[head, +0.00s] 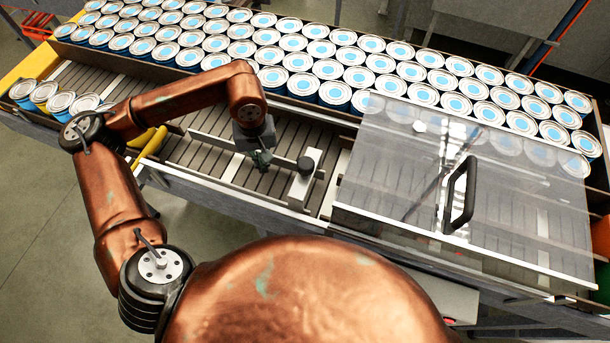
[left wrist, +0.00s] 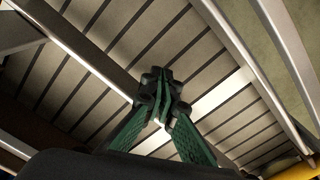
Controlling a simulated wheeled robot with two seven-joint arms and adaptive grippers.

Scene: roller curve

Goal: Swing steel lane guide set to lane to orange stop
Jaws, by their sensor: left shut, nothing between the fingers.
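The steel lane guide (head: 223,143) is a thin bar lying slantwise above the dark slatted rollers in the head view. Its right end runs to a black knob (head: 306,165) on a pale block. My left gripper (head: 261,160) points down beside the middle of the bar, shut and empty. I cannot pick out the orange stop with certainty. My right gripper is out of view.
Many blue-and-white cans (head: 290,42) fill the lane behind the rollers. A few cans (head: 60,100) stand at the left end near a yellow rail (head: 150,148). A clear cover with a black handle (head: 460,196) spans the right side. Bare slats (head: 190,153) lie left of my gripper.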

